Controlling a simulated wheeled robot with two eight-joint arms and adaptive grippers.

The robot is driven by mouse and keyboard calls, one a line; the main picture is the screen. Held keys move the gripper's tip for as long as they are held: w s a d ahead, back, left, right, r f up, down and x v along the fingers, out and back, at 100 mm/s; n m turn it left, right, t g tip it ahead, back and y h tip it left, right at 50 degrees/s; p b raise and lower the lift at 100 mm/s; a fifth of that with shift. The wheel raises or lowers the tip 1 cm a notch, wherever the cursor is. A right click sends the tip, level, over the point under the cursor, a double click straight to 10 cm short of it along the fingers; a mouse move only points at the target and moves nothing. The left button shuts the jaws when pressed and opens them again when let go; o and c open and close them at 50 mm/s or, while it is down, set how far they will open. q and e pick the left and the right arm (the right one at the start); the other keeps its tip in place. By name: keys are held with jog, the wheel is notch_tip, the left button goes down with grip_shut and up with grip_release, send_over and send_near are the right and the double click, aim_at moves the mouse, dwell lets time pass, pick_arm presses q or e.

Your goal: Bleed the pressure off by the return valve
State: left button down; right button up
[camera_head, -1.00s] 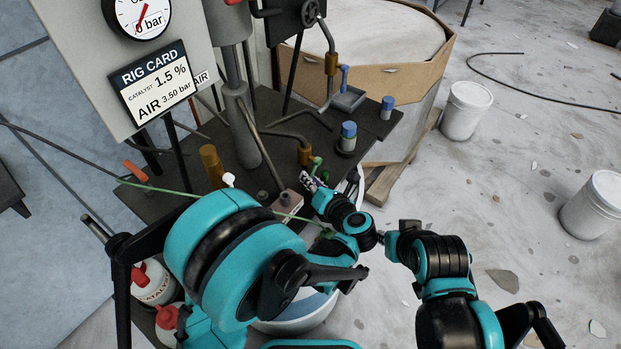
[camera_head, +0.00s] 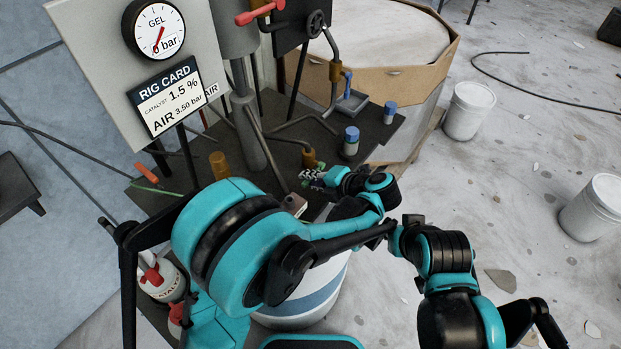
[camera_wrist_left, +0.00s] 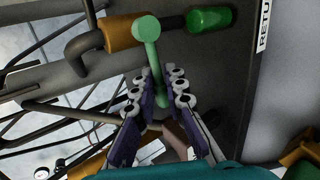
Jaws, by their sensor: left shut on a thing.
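The return valve shows in the left wrist view as a brass body (camera_wrist_left: 120,33) with a green lever (camera_wrist_left: 150,45) that has a rounded end. A partly cut-off label beginning "RETU" (camera_wrist_left: 264,25) is beside it. My left gripper (camera_wrist_left: 163,85) is shut on the green lever, its fingers on either side. The gel gauge (camera_head: 154,29) reads about 0 bar. My right arm shows, but its gripper is out of view.
A rig card (camera_head: 171,95) hangs below the gauge. A red-handled valve (camera_head: 260,13) is above the bench (camera_head: 225,135). Blue-capped containers (camera_head: 350,141) stand at the bench's right. A white bucket (camera_head: 302,308) is under my left arm. White buckets (camera_head: 469,110) stand on the floor.

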pick_arm(q)
jog(key=shift+r+g, duration=0.2)
jog(key=shift+g, duration=0.1)
jog(key=shift+m, duration=0.3)
jog(key=c, duration=1.8)
grip_release()
jog(key=shift+w+a, duration=0.1)
